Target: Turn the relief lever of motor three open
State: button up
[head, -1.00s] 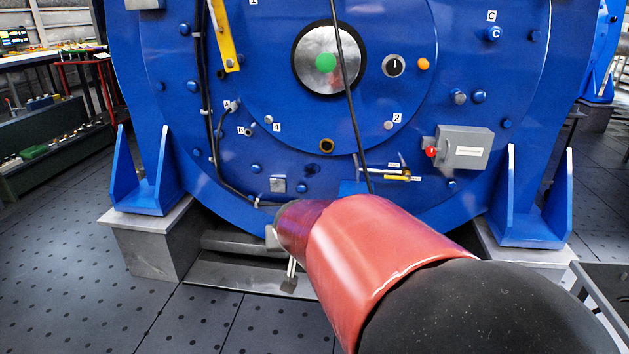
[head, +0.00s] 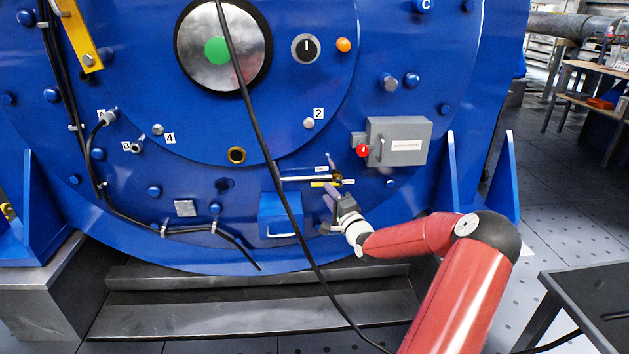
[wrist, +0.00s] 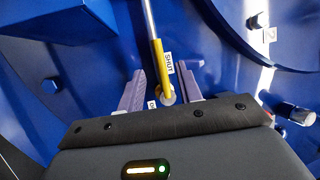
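The relief lever (head: 325,184) is a yellow handle low on the blue motor face (head: 110,180), just left of a grey box. In the wrist view the yellow lever (wrist: 160,68) runs from a silver rod at the top down to a round pivot. A label reading SHUT (wrist: 170,63) lies alongside it. A second label (wrist: 151,104), mostly hidden, sits by the pivot end. My gripper (head: 331,176) is at the lever. In the wrist view its two lavender fingers (wrist: 163,70) stand apart, one on each side of the lever, with gaps visible.
A grey box (head: 399,141) with a red knob (head: 362,151) sits right above my gripper. A blue box (head: 280,215) with a handle projects at left. A black cable (head: 265,140) hangs across the motor face in front of that box. A dark table (head: 600,300) stands at lower right.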

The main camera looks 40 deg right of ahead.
jog(key=x, duration=0.7)
jog(key=shift+w, duration=0.2)
grip_shut()
